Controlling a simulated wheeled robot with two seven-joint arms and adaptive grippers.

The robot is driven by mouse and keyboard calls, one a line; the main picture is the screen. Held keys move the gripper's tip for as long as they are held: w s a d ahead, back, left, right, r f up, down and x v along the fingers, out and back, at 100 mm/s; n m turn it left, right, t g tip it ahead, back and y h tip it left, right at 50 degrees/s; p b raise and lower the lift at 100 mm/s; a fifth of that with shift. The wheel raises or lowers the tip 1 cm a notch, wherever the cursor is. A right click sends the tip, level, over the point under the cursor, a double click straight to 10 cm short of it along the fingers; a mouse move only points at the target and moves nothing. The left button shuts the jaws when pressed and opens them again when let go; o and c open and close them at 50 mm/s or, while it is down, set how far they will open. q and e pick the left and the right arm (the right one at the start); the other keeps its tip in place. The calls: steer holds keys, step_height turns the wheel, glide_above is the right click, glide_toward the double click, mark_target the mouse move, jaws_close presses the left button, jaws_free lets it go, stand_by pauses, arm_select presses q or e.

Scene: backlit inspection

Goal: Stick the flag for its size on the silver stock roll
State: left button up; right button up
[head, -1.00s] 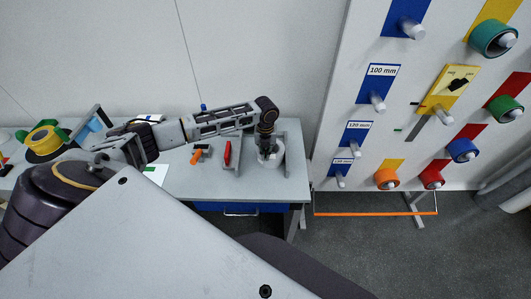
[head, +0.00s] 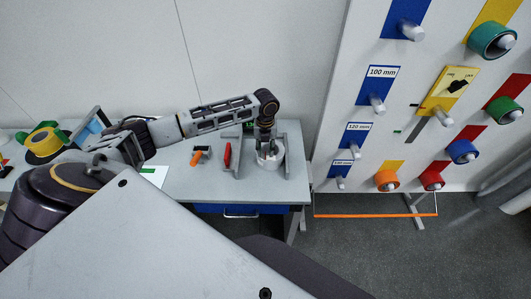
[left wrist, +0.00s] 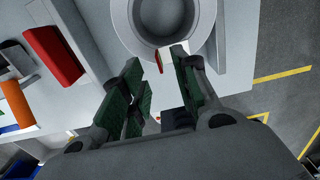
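The silver-grey stock roll (head: 273,163) lies at the right end of the grey bench. In the left wrist view the roll (left wrist: 207,22) shows at the top as a pale ring with a round hole. My left gripper (head: 265,146) points down at the roll from above. In the left wrist view its green-padded fingers (left wrist: 157,62) stand apart at the roll's near edge. A small red piece, perhaps a flag, shows between the fingertips beside the roll; whether it touches the roll I cannot tell. My right gripper is not in view.
A red block (head: 227,154) and an orange-handled tool (head: 197,156) lie left of the roll. Yellow and green tape rolls (head: 45,140) are at the bench's far left. A pegboard (head: 408,152) with size labels and coloured rolls stands right. An orange bar (head: 375,214) runs below it.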

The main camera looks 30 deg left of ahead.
arm_select(q)
step_height(320, 180, up, 8)
steer(key=shift+r, duration=0.15)
stand_by(0.3)
stand_by(1.0)
